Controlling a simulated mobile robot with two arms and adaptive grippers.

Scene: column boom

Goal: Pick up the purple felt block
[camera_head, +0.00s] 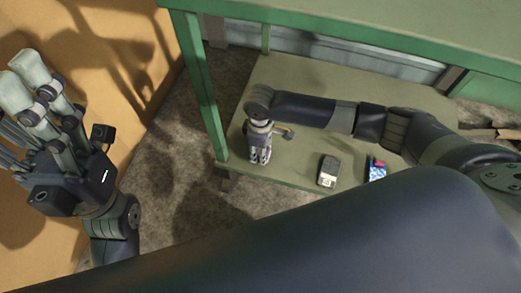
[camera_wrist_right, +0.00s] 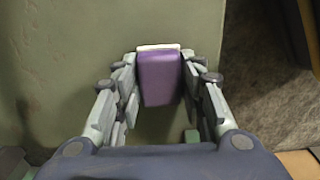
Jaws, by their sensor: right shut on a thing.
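The purple felt block (camera_wrist_right: 161,80) shows in the right wrist view, with a white far edge. It sits between the fingers of my right gripper (camera_wrist_right: 165,88), which is shut on it. In the head view my right gripper (camera_head: 260,155) is small, low over the left part of the lower green shelf, and its hand hides the block. Whether the block touches the shelf I cannot tell. My left gripper (camera_head: 35,100) is at the left of the head view, away from the shelf; its fingers overlap and I cannot tell whether they are apart.
The lower green shelf (camera_head: 290,80) also holds a dark device with a light panel (camera_head: 328,171) and a blue and red item (camera_head: 377,170), both right of my right gripper. A green post (camera_head: 200,90) and upper green top (camera_head: 370,18) frame it. An orange wall (camera_head: 120,60) stands left.

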